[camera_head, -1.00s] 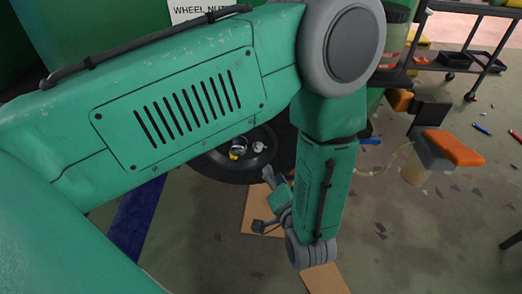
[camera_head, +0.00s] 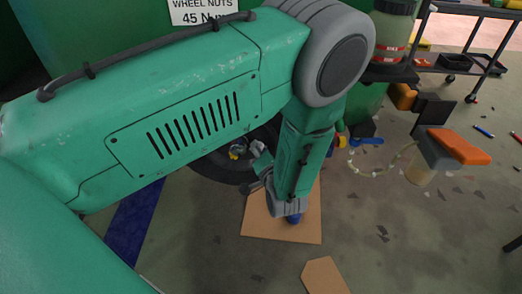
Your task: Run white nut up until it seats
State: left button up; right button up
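My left arm comes in from the left and bends down at the grey elbow. My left gripper (camera_head: 257,172) is at its lower end, close in front of the dark wheel (camera_head: 213,166). Its fingers are small and partly hidden, so I cannot tell whether they are open or hold anything. A small pale spot (camera_head: 257,146) on the hub, just above the gripper, may be the white nut. A yellow nut or stud (camera_head: 236,152) shows to its left. The forearm hides the upper wheel. My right gripper is out of view.
A cardboard sheet (camera_head: 300,228) lies under the wrist, a smaller piece (camera_head: 322,274) nearer. A dark cart (camera_head: 455,62) is at the upper right. Floor at lower right is mostly clear.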

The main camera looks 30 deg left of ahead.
pick_arm(q)
grip_shut()
jog(key=shift+f, duration=0.1)
jog(key=m+t+y+b, duration=0.1)
jog(key=m+t, duration=0.1)
jog(key=m, duration=0.4)
jog(key=m+t+y+b, duration=0.1)
jog(key=m+t+b, duration=0.1)
jog(key=m, duration=0.5)
jog(key=f+m+t+y+b, duration=0.1)
jog(key=m+t+b, duration=0.1)
jog(key=m, duration=0.5)
jog(key=shift+s, duration=0.1)
jog(key=shift+m, duration=0.4)
dwell(0.3)
